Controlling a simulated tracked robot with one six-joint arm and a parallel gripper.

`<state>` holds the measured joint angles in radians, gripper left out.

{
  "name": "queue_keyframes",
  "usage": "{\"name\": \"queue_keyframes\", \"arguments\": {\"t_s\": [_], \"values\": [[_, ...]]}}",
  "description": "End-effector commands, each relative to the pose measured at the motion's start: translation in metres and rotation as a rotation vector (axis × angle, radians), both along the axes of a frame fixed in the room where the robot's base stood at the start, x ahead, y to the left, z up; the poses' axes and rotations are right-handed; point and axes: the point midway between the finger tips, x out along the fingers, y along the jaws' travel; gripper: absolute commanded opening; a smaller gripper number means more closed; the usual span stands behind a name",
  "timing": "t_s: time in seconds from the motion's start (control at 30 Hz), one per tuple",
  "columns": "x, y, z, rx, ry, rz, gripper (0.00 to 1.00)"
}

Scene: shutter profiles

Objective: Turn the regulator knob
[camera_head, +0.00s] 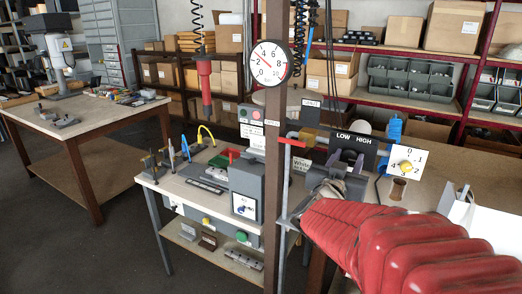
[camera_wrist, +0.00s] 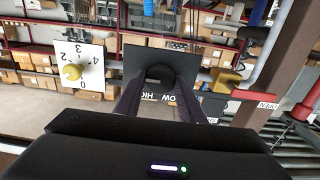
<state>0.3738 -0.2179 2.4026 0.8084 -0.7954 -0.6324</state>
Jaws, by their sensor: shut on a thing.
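A black LOW/HIGH panel (camera_head: 355,140) stands upright at the bench. A dark round knob (camera_wrist: 160,74) sits on its face in the wrist view. The two purple fingers of my gripper (camera_head: 346,163) reach to the panel, and in the wrist view my gripper (camera_wrist: 159,84) is closed around this knob's sides. The knob's own marking is hidden. To the right in the head view, a yellow knob (camera_head: 405,166) sits on a white numbered plate (camera_head: 407,155); it stands clear of my fingers. A round gauge (camera_head: 269,63) hangs on the post, its red needle pointing up and left.
A brown post (camera_head: 275,190) stands close left of my arm. A hanging red tool (camera_head: 205,85) is farther left.

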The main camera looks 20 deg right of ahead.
Motion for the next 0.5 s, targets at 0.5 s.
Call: {"name": "queue_keyframes", "arguments": {"t_s": [0.5], "values": [[0.0008,0.0015,0.0000,0.017,-0.022,0.003,0.13]]}}
